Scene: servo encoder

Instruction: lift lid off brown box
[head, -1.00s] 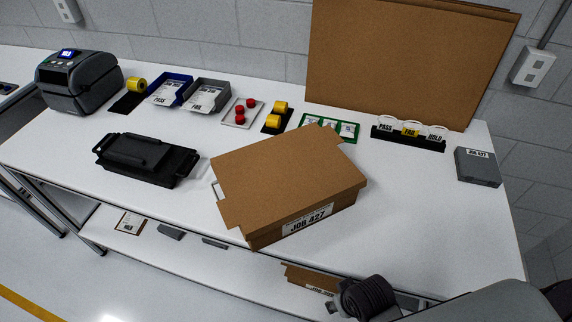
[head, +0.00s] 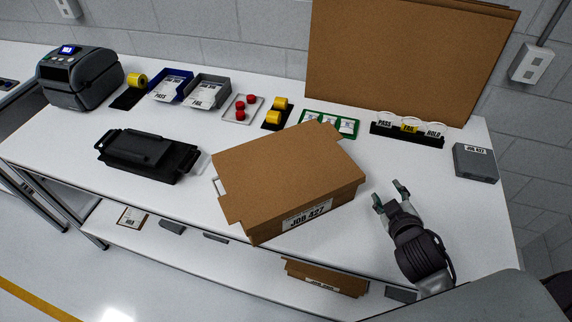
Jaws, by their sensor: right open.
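The brown box (head: 322,214) stands on the white table, a little right of the middle, turned at an angle, with a "JOB 427" label on its front side. Its brown lid (head: 285,168) lies on top and covers it, with tabs sticking out at the left and far edges. My right gripper (head: 389,196) is open and empty, above the table to the right of the box and apart from it. Its fingers point up and to the left in the picture. My left gripper is not in view.
A black case (head: 147,156) lies left of the box. Behind stand a label printer (head: 80,80), blue and grey trays, red buttons, yellow rolls, a green card holder (head: 347,127) and a PASS/FAIL/HOLD rack (head: 407,138). A grey box (head: 475,163) sits at the right.

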